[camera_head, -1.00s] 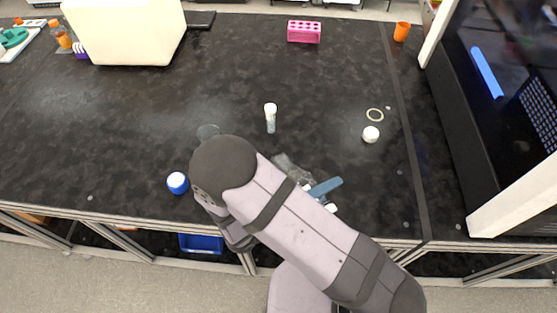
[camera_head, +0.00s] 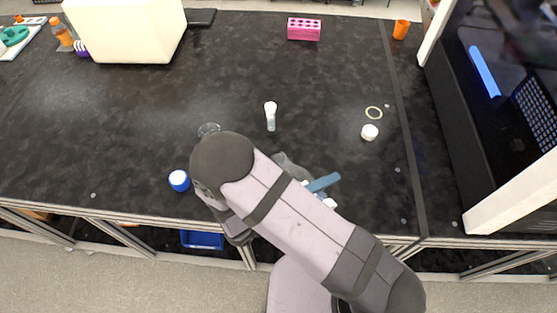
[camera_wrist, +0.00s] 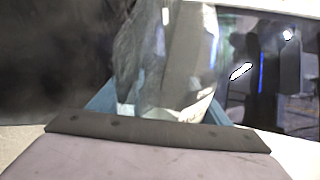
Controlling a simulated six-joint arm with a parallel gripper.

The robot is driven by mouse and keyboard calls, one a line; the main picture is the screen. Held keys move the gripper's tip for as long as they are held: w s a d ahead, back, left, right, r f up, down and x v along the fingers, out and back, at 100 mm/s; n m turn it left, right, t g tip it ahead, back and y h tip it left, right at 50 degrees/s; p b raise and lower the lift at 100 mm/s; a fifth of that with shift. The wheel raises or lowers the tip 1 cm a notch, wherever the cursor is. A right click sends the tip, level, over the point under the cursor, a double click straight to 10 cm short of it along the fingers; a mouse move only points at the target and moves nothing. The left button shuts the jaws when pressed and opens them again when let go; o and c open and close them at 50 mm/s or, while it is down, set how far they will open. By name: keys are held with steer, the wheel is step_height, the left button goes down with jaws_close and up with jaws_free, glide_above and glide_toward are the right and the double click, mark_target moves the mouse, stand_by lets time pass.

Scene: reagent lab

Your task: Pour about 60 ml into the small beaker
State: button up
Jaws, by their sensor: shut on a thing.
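My gripper (camera_head: 318,185) is to the right of my forearm, low over the front of the bench. In the wrist view its blue fingers (camera_wrist: 103,101) are shut on a clear glass vessel (camera_wrist: 172,60), which fills the middle of that view. How much liquid is in it I cannot tell. In the head view the vessel is mostly hidden behind my arm. A clear round glass rim (camera_head: 209,129), possibly the small beaker, shows just behind my elbow; the rest of it is hidden or too faint to make out.
A blue-and-white cap (camera_head: 179,180) lies left of my arm. A white-capped vial (camera_head: 270,115) stands behind it. A white cap (camera_head: 369,132) and a pale ring (camera_head: 374,113) lie to the right. A pink rack (camera_head: 304,29) and an orange cup (camera_head: 401,29) stand at the back.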

steer(key=shift+r+n+p, duration=0.3)
steer(key=shift+r+p, duration=0.1)
steer(key=shift+p, duration=0.3)
stand_by(0.3)
steer(key=shift+s+d+r, duration=0.1)
steer(key=shift+s+d, duration=0.2)
steer(key=shift+d, duration=0.05)
stand_by(0.4)
steer(key=shift+r+p, duration=0.2)
steer(key=shift+p, duration=0.25)
stand_by(1.3)
step_height(320, 180, down, 3)
steer(key=b, duration=0.3)
steer(key=shift+r+b, duration=0.2)
steer(key=shift+b, duration=0.15)
steer(key=shift+f+m+b, duration=0.2)
steer(key=shift+m+b, duration=0.9)
steer(key=shift+b, duration=0.1)
steer(key=shift+d+r+t, duration=0.1)
steer(key=shift+r+t, duration=0.2)
steer(key=shift+r, duration=0.05)
